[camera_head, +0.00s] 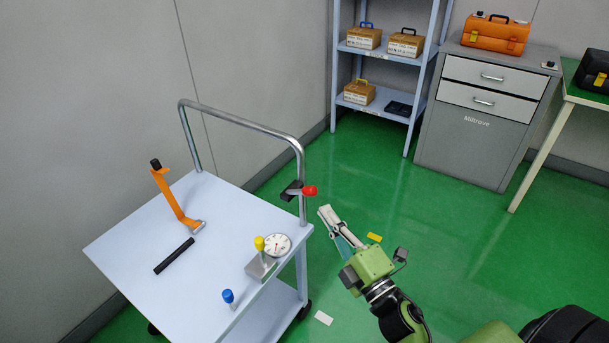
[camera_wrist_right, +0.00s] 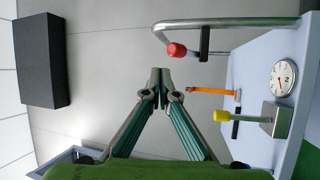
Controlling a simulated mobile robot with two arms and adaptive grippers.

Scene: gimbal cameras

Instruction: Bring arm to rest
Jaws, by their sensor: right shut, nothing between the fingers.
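My left gripper is not in view.
Shelves (camera_head: 365,98) and a drawer cabinet (camera_head: 480,120) stand behind.

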